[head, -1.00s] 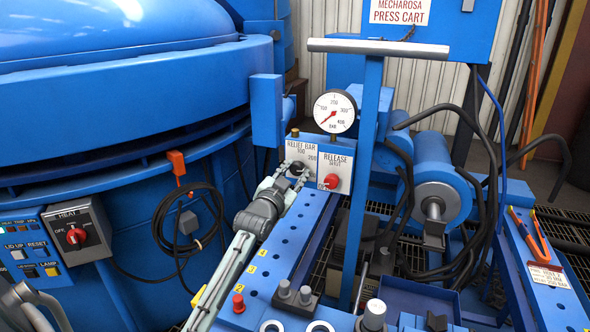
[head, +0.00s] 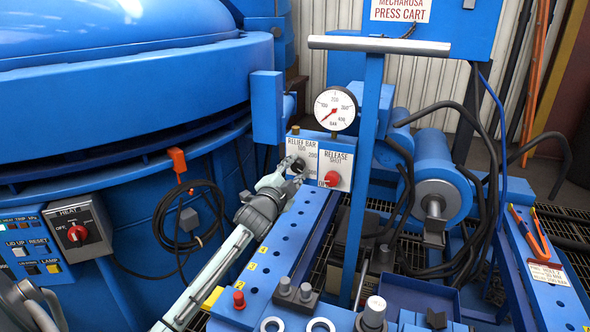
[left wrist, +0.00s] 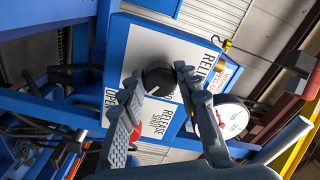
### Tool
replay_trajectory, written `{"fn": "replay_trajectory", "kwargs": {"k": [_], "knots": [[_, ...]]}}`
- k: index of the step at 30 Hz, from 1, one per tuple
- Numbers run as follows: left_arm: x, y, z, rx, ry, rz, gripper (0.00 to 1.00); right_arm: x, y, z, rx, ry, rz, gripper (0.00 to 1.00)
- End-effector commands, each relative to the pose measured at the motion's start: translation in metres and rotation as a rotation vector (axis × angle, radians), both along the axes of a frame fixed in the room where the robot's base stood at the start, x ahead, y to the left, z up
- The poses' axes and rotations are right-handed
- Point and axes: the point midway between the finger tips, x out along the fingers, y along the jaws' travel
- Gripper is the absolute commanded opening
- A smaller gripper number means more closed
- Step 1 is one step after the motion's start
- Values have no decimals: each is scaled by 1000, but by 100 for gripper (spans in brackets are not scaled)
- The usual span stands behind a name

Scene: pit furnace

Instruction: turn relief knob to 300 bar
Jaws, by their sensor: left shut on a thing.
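The relief knob (left wrist: 157,77) is black and round on a white RELIEF BAR plate (left wrist: 190,45). In the head view the relief knob (head: 298,165) is partly covered by my left gripper (head: 292,169). My left gripper (left wrist: 156,82) is shut on the knob, one finger on each side of it. The knob's pointer setting is not clear to me. My right gripper is not in view.
A red release knob (head: 332,179) sits on the plate just right of the relief knob. A blue upright post (head: 362,180) stands farther right. A blue perforated rail (head: 275,250) runs toward me below the panel. The large blue furnace (head: 120,120) fills the left.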

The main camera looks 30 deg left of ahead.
Motion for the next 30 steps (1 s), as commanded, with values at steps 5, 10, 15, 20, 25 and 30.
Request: {"fn": "replay_trajectory", "kwargs": {"k": [5, 10, 15, 20, 25, 30], "knots": [[0, -1, 0, 13, 3, -1, 3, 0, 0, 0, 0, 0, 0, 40], [0, -1, 0, 13, 3, -1, 3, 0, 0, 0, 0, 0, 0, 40], [0, -1, 0, 13, 3, -1, 39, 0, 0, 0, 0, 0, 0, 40], [0, 0, 0, 12, 2, -1, 53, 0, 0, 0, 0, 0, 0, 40], [0, 0, 0, 11, 3, 0, 53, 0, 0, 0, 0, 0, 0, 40], [-7, -2, -1, 10, 3, 0, 53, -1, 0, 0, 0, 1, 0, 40]]}}
